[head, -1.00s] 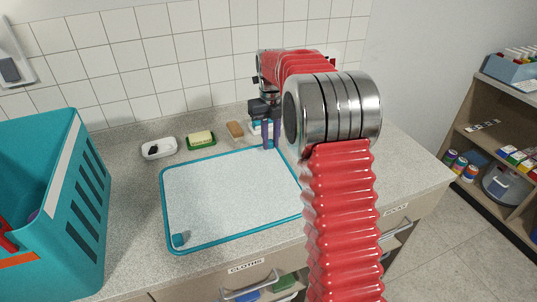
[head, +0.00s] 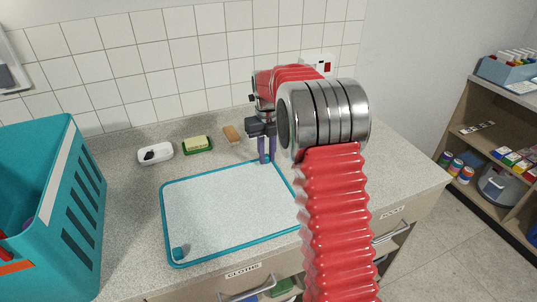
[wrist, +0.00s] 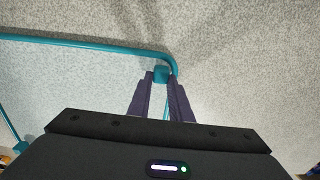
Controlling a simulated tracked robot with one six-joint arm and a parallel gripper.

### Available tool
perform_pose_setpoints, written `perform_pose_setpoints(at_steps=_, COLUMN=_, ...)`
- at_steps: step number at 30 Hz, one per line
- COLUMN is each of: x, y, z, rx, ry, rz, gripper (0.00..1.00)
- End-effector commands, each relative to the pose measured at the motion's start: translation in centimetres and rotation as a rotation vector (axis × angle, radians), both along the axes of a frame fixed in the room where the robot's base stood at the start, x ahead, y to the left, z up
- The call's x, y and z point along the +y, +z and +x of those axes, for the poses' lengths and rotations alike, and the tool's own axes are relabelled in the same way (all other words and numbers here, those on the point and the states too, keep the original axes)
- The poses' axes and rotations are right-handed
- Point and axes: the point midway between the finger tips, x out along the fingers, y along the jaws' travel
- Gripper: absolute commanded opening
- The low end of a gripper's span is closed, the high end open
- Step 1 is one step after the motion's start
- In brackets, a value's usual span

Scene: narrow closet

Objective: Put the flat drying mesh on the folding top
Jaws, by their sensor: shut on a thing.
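The flat drying mesh (head: 228,212) is a pale sheet in a teal rim, lying level over the speckled grey counter top (head: 120,215), which I take as the folding top. Its near edge is close to the counter's front edge. My gripper (head: 266,160) points down at the mesh's far right corner. In the wrist view, my gripper's dark purple fingers (wrist: 161,95) are shut on the teal corner block (wrist: 162,75). A shadow shows beside the rim there. I cannot tell whether the mesh touches the counter. My arm hides its right edge in the head view.
A teal basket (head: 50,200) stands left of the mesh. A white dish (head: 155,153), a green dish with a yellow block (head: 197,145) and a brown brush-like block (head: 232,135) lie along the back. Drawers are below. A shelf (head: 500,140) is at right.

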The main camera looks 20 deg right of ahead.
Motion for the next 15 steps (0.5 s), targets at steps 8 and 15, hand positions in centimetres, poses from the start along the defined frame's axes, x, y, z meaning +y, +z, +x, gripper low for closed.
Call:
perform_pose_setpoints(at_steps=8, x=-0.01, y=0.0, z=-0.01, rx=0.0, ry=0.0, rz=0.0, gripper=0.37)
perform_pose_setpoints(at_steps=15, x=-0.01, y=0.05, z=0.0, rx=0.0, ry=0.0, rz=0.0, gripper=0.37)
